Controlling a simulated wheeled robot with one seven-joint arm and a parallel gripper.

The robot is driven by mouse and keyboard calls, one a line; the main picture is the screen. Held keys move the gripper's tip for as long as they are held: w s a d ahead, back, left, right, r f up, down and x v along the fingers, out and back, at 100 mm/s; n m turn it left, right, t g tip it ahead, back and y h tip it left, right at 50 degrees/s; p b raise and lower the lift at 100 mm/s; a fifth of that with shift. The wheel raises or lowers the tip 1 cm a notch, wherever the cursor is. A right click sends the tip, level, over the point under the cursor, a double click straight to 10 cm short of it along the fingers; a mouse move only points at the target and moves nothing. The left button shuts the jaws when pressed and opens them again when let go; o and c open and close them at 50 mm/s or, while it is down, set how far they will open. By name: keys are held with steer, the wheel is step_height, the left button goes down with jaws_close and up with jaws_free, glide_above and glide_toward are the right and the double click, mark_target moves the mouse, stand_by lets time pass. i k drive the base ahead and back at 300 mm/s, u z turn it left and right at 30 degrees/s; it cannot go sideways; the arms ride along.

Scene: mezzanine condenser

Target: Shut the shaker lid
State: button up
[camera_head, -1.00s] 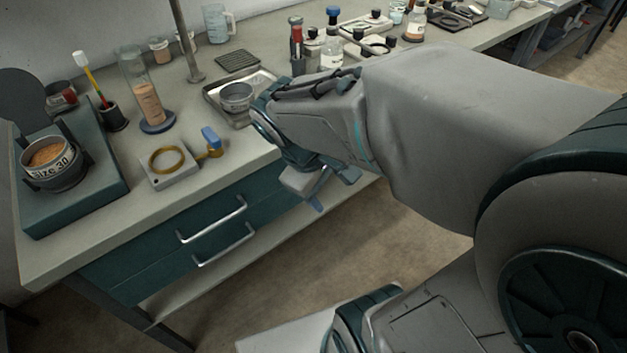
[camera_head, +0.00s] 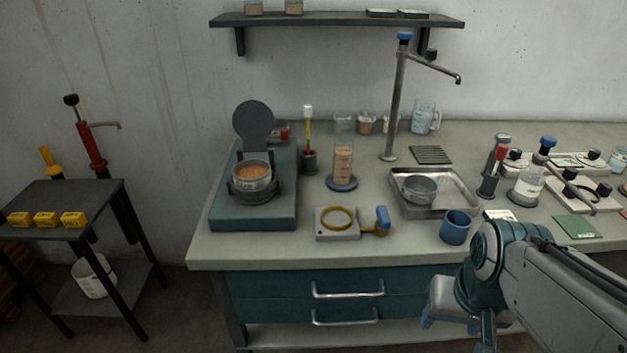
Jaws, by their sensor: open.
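The shaker (camera_head: 225,216) is a teal base at the left end of the bench. A metal sieve (camera_head: 252,186) with orange-brown grains sits in its dark holder. The round dark shaker lid (camera_head: 253,122) stands upright, raised behind the sieve, so the shaker is open. My gripper (camera_head: 455,324) is at the lower right, in front of the bench's drawers, well away from the shaker. Its fingers point down and are partly cut off by the frame's bottom edge. It is open, with nothing seen between the fingers.
Near the shaker stand a brass ring on a plate (camera_head: 324,231), a measuring cylinder (camera_head: 343,171), a brush holder (camera_head: 309,162) and a blue cup (camera_head: 455,228). A metal tray (camera_head: 399,207) with a bowl and a tall tap (camera_head: 396,110) are farther right. A small dark table (camera_head: 60,199) is left.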

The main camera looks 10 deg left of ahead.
mark_target(253, 120)
steer(key=u, duration=0.65)
steer(key=k, duration=1.1)
steer(key=u, duration=0.6)
steer(key=i, duration=1.45)
steer(key=z, duration=0.3)
